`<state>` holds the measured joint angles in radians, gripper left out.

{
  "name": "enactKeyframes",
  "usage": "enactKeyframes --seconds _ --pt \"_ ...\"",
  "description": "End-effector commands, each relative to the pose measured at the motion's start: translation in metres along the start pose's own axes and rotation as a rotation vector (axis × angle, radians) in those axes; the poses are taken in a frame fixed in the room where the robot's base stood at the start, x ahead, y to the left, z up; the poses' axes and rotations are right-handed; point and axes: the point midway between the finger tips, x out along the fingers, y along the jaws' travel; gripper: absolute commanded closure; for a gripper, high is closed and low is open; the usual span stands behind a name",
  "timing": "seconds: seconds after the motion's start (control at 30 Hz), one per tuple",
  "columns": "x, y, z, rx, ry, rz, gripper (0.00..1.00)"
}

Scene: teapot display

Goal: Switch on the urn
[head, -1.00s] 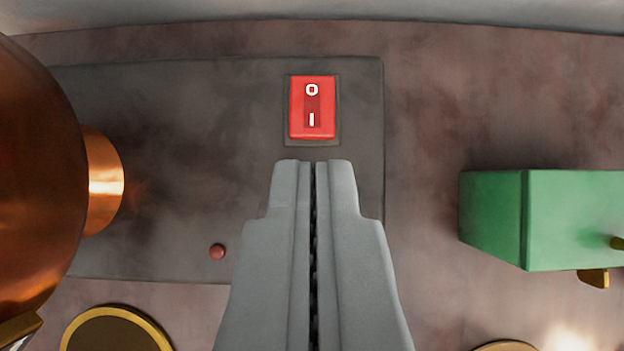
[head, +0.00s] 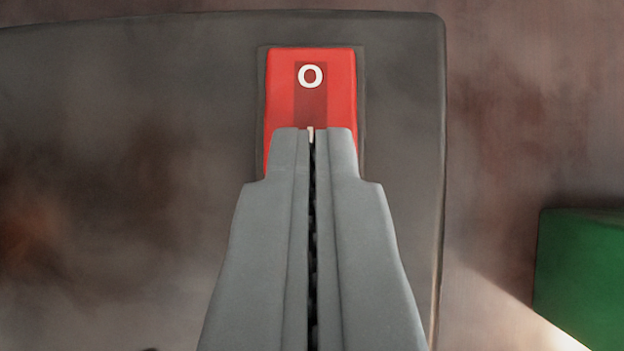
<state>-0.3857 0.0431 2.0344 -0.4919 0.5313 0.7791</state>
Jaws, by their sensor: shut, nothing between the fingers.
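The urn's red rocker switch (head: 309,100) sits on a dark grey plate (head: 150,130). Its upper half shows a white O. Its lower half is mostly hidden behind my fingertips, with only a sliver of the white I mark showing. My gripper (head: 311,132) is shut and empty, with its fingertips in front of the lower half of the switch. I cannot tell whether the tips touch it. No lit lamp is in view.
A green box (head: 585,275) is at the lower right, cut off by the picture's edge. The mottled brownish surface (head: 530,110) between the plate and the box is clear.

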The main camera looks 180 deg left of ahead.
Motion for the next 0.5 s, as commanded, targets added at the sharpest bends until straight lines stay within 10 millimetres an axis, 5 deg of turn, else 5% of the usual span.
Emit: enactKeyframes --seconds 0.5 --pt "0.0047 0.0001 0.0078 0.000 0.000 0.001 1.00"
